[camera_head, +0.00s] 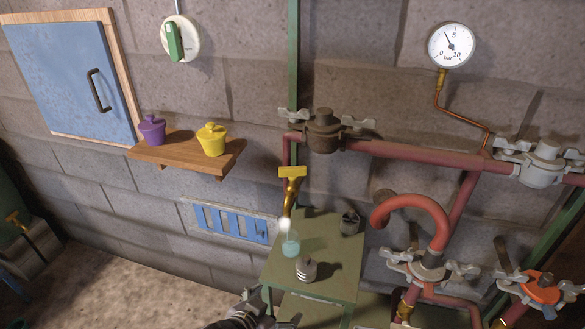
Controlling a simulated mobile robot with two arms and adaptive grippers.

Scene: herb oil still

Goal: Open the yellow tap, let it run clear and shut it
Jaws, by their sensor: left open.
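The yellow tap (291,172) has a flat yellow T-shaped handle on a brass body and sits low on the wall, left of centre. A bright white patch shows below its spout; I cannot tell whether it is running liquid. Under it, a clear glass (290,243) with pale teal contents stands on the small green table (330,286). My left gripper (268,309) is at the bottom edge, partly cut off, open and empty, below and apart from the tap. My right gripper is not in view.
A small grey jar (306,269) and a dark metal pot (350,222) share the table. A red pipe (415,153) with winged valves runs right, and a curved red pipe (420,201) rises beside the table. A shelf (185,148) holds purple and yellow pots.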

